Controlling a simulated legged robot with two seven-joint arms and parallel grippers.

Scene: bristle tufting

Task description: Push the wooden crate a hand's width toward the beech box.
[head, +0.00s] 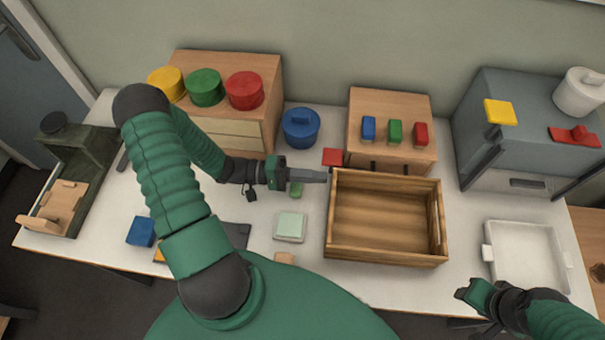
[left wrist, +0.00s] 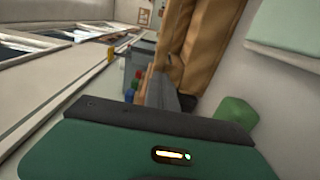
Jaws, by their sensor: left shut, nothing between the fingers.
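The wooden crate (head: 385,254) is an open, empty slatted box right of the table's middle; its wood also fills the upper middle of the left wrist view (left wrist: 208,50). My left gripper (head: 325,175) is shut and empty, its tips pointing right at the crate's upper left side. They are very close to it; I cannot tell whether they touch. A light wood box (head: 392,155) stands just behind the crate. Another light wood box (head: 267,85) with drawers stands farther left. I cannot tell which is the beech box. My right gripper (head: 466,292) is low at the right.
A green block (head: 296,190) lies below my left gripper. A red square (head: 333,156) lies at the crate's back left corner. A blue pot (head: 300,127) stands behind. A pale green block (head: 290,227) lies left of the crate, a white tray (head: 527,282) right.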

